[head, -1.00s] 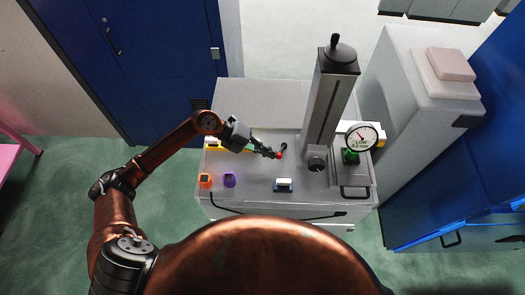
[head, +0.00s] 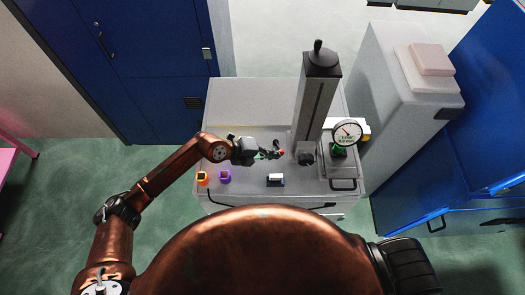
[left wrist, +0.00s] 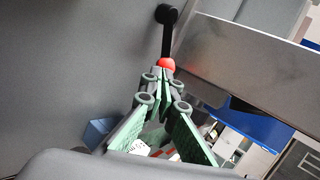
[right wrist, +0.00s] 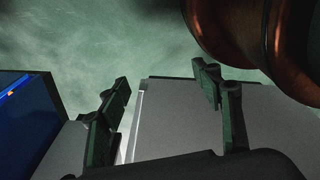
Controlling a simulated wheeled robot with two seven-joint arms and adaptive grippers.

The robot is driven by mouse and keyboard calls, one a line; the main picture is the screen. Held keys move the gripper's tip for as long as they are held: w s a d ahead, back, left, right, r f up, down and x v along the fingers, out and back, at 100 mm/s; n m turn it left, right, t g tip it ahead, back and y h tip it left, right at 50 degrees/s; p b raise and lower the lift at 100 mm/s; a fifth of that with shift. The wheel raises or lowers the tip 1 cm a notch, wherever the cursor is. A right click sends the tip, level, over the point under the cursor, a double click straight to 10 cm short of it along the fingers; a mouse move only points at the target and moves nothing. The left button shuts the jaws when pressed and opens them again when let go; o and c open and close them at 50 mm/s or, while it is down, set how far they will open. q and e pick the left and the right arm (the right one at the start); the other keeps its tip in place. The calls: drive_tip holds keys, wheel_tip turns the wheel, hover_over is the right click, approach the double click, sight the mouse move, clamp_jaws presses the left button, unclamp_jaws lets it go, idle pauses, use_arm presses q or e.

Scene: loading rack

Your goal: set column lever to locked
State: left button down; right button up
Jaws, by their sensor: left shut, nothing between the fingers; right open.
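The column lever is a short black arm with a red knob (head: 281,152), low on the machine, left of the grey upright column (head: 316,95). In the left wrist view its round black pivot (left wrist: 167,14) is at the top, and the arm runs almost straight down to the red knob (left wrist: 166,63). My left gripper (head: 274,154) is shut and empty, its tips at the knob. In the left wrist view the tips (left wrist: 160,78) overlap the knob's lower edge; I cannot tell whether they touch. My right gripper (right wrist: 163,92) is open and empty, away from the lever.
A dial gauge (head: 346,133) stands right of the column. An orange item (head: 202,178), a purple item (head: 225,176) and a small white-and-dark device (head: 275,180) sit along the worktop's front. A grey cabinet (head: 390,90) stands to the right. The worktop's rear left is clear.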

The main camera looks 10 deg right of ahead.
drive_tip(key=shift+s+d+r+p, duration=0.1)
drive_tip(key=shift+s+r+p, duration=0.1)
drive_tip(key=shift+r+p, duration=0.2)
idle(0.3)
drive_tip(key=shift+r, duration=0.1)
